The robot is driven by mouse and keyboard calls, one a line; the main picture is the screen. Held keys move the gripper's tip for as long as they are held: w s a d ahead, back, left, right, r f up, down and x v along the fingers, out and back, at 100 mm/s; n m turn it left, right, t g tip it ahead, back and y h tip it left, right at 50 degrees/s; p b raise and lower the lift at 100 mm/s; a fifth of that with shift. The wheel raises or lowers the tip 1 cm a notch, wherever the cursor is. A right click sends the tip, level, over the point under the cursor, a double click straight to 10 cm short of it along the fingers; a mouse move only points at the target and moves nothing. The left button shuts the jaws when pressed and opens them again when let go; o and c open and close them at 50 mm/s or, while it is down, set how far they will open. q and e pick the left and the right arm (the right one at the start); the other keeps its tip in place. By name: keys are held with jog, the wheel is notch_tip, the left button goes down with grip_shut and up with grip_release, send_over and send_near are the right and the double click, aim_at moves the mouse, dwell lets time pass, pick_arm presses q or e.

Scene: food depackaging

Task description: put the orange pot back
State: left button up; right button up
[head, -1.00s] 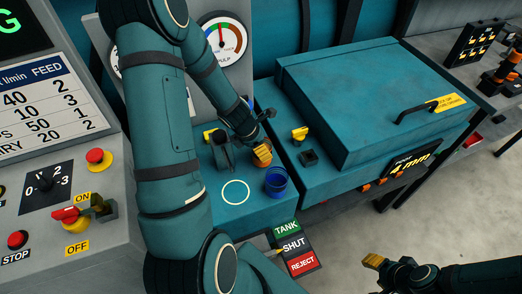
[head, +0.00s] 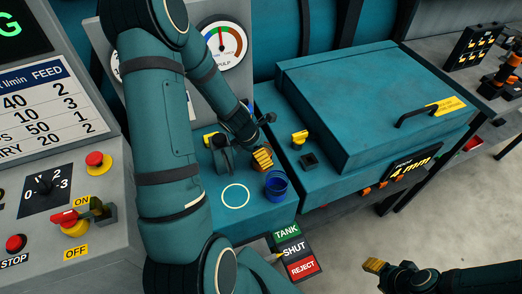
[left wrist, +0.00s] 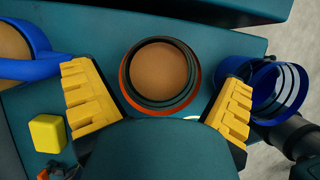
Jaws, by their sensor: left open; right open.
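In the left wrist view the orange pot (left wrist: 127,92) shows from above as an orange outer ring with dark inner rings and a flat brown fill. It lies between the two yellow fingers of my open left gripper (left wrist: 163,105), with a gap on each side. In the head view my left gripper (head: 243,160) is low over the teal bench, and I cannot make out the orange pot behind it. My right gripper (head: 380,270) is open at the lower right over the floor, only partly showing and far from the pot.
A blue pot (head: 277,186) stands right of a pale ring (head: 235,195) marked on the bench. Another blue pot with brown fill (left wrist: 40,55) is left in the wrist view. A yellow block (left wrist: 47,133) is nearby. A large teal box (head: 370,105) stands to the right.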

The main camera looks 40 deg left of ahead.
pick_arm(q)
jog(key=p+v, duration=0.5)
jog(key=v, duration=0.7)
jog(key=shift+a, duration=0.1)
